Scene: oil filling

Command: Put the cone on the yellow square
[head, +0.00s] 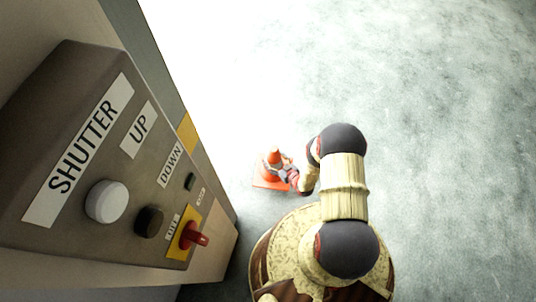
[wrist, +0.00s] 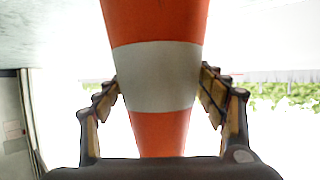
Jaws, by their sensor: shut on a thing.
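The orange cone (head: 271,172) with a white band is upright beside my arm in the head view, its square base low. Whether the base touches the floor I cannot tell. My gripper (head: 284,166) is at the cone's right side. In the wrist view the cone (wrist: 158,75) fills the middle, its narrow end toward the bottom of the picture. There my gripper (wrist: 160,92) has a finger on each side, shut on the cone around its white band. A yellow patch (head: 187,132) shows past the control box; I cannot tell whether it is the yellow square.
A control box (head: 85,150) labelled SHUTTER stands large at the left, with buttons and a red switch (head: 193,235) on a yellow plate. The grey floor (head: 440,120) is open to the right. The area beyond the cone is very bright.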

